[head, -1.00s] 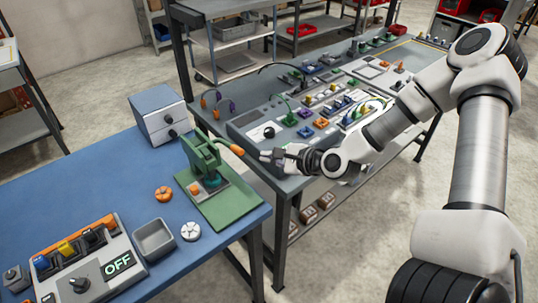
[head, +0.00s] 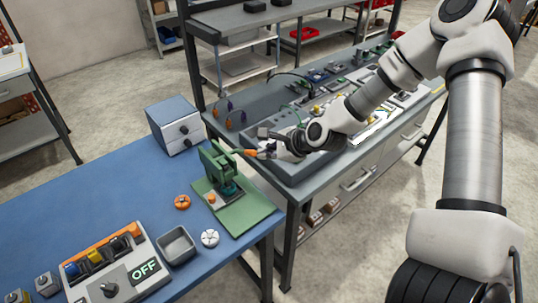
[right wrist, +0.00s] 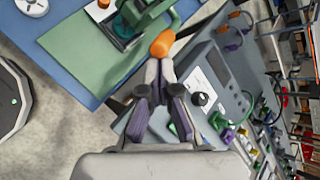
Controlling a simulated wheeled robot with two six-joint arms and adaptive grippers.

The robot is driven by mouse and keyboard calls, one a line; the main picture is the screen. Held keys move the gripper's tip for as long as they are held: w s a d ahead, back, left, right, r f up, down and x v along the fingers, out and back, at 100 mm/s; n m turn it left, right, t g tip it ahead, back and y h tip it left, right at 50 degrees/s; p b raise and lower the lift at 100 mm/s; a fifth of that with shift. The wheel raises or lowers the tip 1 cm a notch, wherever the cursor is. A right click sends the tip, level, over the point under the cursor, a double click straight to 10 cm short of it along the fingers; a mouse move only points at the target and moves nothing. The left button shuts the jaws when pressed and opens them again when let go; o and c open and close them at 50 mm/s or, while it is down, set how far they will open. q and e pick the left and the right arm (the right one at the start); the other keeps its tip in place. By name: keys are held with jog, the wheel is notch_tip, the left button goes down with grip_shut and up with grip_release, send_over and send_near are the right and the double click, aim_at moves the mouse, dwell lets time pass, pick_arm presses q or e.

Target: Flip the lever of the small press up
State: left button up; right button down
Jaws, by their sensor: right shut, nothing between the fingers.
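The small green press (head: 214,163) stands on a green board on the blue table. Its lever sticks out to the right, roughly level, and ends in an orange grip (head: 250,153). My right gripper (head: 262,153) is shut and empty, right at the end of that grip. In the right wrist view the closed fingertips (right wrist: 160,66) lie just below the orange grip (right wrist: 162,43); I cannot tell whether they touch it. My left gripper is not in view.
A blue-grey drawer box (head: 174,126) stands behind the press. A grey bin (head: 176,246), an orange knob (head: 182,202), a white knob (head: 209,238) and a switch panel reading OFF (head: 124,290) are in front. A grey workbench (head: 304,190) with several parts stands to the right.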

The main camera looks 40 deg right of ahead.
jog(key=shift+w+d+r+g, duration=0.1)
jog(key=shift+w+r+g, duration=0.2)
jog(key=shift+w, duration=0.1)
jog(key=shift+s+r+p, duration=0.1)
jog(key=shift+r+p, duration=0.2)
jog(key=shift+r, duration=0.5)
jog(key=shift+f, duration=0.15)
